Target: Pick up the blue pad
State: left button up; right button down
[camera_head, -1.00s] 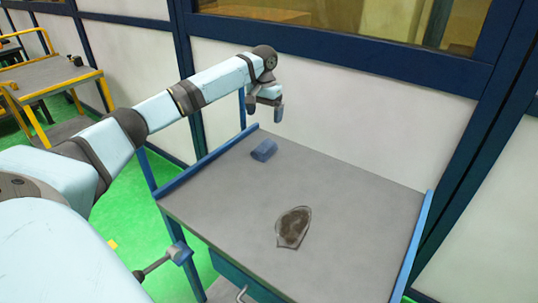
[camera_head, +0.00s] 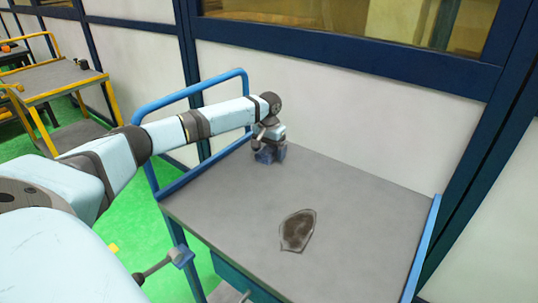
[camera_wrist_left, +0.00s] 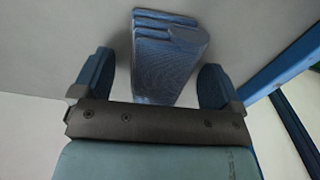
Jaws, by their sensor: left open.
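The blue pad (camera_wrist_left: 165,62) lies on the grey tabletop and looks like a ribbed, layered block. In the left wrist view it stands between the two fingers of my open left gripper (camera_wrist_left: 150,80), with a gap to each finger. In the head view my left gripper (camera_head: 268,153) is down at the far left part of the table, at the pad's place. There the pad is mostly hidden, and its blue is hard to tell from the fingers. My right gripper is in neither view.
The grey table (camera_head: 350,190) has blue side rails. A dark brown flat piece (camera_head: 297,230) with a pale outline lies near its middle front. The rest of the top is clear. A white wall stands behind, and a yellow-framed cart (camera_head: 55,85) is far left.

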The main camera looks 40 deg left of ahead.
aim_at(269, 148)
pick_arm(q)
jog(key=c, duration=1)
notch_tip(269, 148, up, 20)
jog(key=p, duration=0.3)
